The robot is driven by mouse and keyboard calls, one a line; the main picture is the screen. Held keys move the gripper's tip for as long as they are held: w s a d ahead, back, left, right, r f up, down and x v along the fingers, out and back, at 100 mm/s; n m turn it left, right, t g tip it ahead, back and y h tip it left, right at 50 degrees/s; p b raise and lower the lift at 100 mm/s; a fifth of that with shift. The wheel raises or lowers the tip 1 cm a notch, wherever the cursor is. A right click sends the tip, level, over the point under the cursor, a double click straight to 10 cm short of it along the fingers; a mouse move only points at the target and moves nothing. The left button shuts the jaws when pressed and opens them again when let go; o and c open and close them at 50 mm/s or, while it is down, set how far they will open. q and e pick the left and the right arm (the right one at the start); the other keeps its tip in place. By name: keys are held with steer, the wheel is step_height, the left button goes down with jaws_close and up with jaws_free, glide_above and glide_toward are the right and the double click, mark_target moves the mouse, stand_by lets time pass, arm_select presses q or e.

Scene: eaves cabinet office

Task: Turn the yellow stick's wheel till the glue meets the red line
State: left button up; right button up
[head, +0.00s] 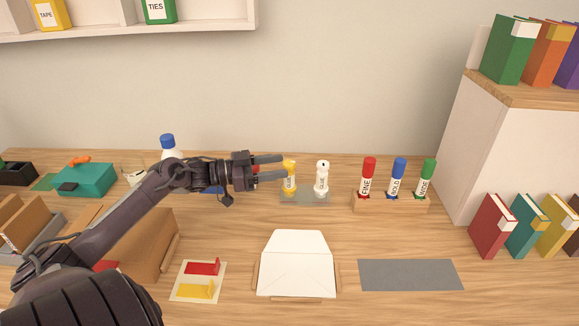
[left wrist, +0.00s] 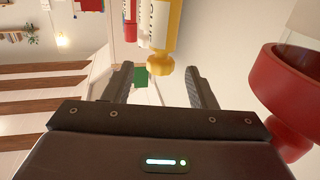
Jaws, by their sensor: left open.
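The yellow stick (head: 290,180) stands upright on a small grey tray (head: 305,200), with its label facing me and a yellow wheel (head: 290,163) at its top. My left gripper (head: 282,166) is open, its fingers reaching in from the left at about the wheel's height. In the left wrist view, the yellow stick (left wrist: 166,25) shows upside down. Its wheel (left wrist: 159,64) lies in line with the gap between the fingers. I cannot tell whether they touch it. The glue and the red line cannot be made out. My right gripper is out of view.
A white stick (head: 322,178) stands close to the right on the same tray. Red, blue and green markers stand in a wooden holder (head: 390,203) further right. A large red round thing (left wrist: 280,85) is near in the left wrist view. An envelope (head: 296,270) lies in front.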

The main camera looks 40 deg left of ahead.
mark_target(290, 161)
arm_select(q)
steer(key=shift+x, duration=2.05)
steer(key=shift+c, duration=0.2)
